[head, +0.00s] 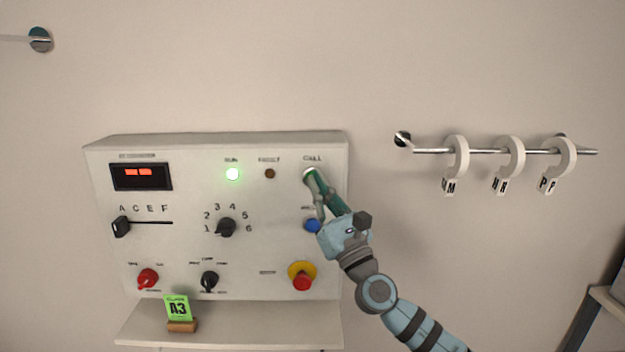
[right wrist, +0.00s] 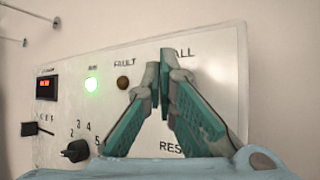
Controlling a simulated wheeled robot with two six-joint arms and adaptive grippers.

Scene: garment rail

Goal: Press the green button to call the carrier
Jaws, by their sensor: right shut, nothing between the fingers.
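The control panel (head: 185,240) is a pale box on the wall, and it also fills much of the right wrist view (right wrist: 60,110). The CALL label (head: 312,158) is at its upper right. My right gripper (head: 311,177) is shut and empty, its fingertips at the spot just below that label. The fingers cover that spot in both views, so I cannot make out the green button or tell whether the tips touch it. In the right wrist view the closed tips (right wrist: 161,75) stand in front of the CALL lettering. My left gripper is not in view.
A green RUN lamp (head: 232,174) is lit; the FAULT lamp (head: 269,174) is dark. A blue button (head: 312,226) sits close beside the gripper, above a red emergency knob (head: 302,282). A rail (head: 430,151) with labelled hooks is at right. A green A3 card (head: 177,308) stands below.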

